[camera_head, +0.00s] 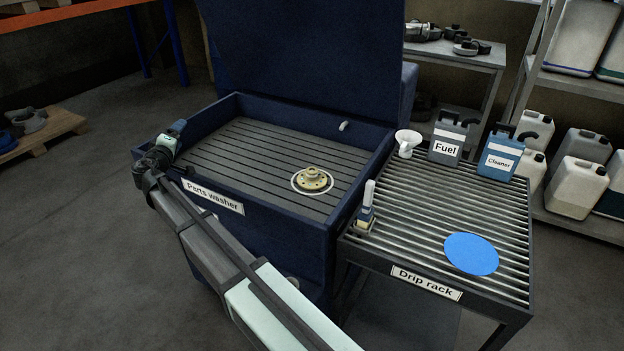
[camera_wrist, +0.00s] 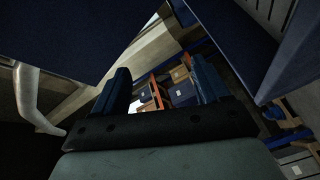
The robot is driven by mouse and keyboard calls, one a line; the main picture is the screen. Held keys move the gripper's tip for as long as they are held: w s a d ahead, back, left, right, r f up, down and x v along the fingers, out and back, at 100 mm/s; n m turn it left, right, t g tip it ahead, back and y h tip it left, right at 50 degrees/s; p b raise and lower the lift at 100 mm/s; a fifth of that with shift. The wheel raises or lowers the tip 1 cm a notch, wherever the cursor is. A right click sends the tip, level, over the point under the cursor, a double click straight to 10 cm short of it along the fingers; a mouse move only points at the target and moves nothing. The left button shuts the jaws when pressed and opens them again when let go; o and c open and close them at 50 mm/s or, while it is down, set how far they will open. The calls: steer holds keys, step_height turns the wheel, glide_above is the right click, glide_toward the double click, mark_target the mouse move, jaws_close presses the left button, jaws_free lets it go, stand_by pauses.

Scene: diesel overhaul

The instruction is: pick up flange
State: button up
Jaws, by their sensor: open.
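The flange (camera_head: 312,178) is a brass-coloured disc with a raised hub. It lies inside a white ring marking on the slatted floor of the parts washer (camera_head: 262,150), right of the middle. My gripper (camera_head: 178,127) is at the washer's left edge in the head view, well apart from the flange. In the wrist view my gripper (camera_wrist: 160,90) shows two blue fingers spread apart with nothing between them. The flange does not show in the wrist view.
The washer's raised lid (camera_head: 310,60) stands at its back. The drip rack (camera_head: 415,215) at the right holds a blue disc (camera_head: 471,254), a brush (camera_head: 367,207), a funnel (camera_head: 407,142), a Fuel can (camera_head: 447,140) and a Cleaner can (camera_head: 502,155). The washer floor around the flange is clear.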

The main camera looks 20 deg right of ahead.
steer(key=w+d+r+m+h, duration=0.2)
steer(key=d, duration=0.4)
steer(key=w+d+r+m+h, duration=0.1)
steer(key=d+r+m, duration=0.1)
steer(key=d, duration=0.5)
steer(key=m+g+y, duration=0.8)
steer(key=m+g, duration=0.9)
steer(key=m, duration=1.2)
glide_toward(311, 170)
steer(key=f, duration=1)
steer(key=shift+d+f, duration=0.25)
steer(key=shift+f, duration=0.1)
jaws_close()
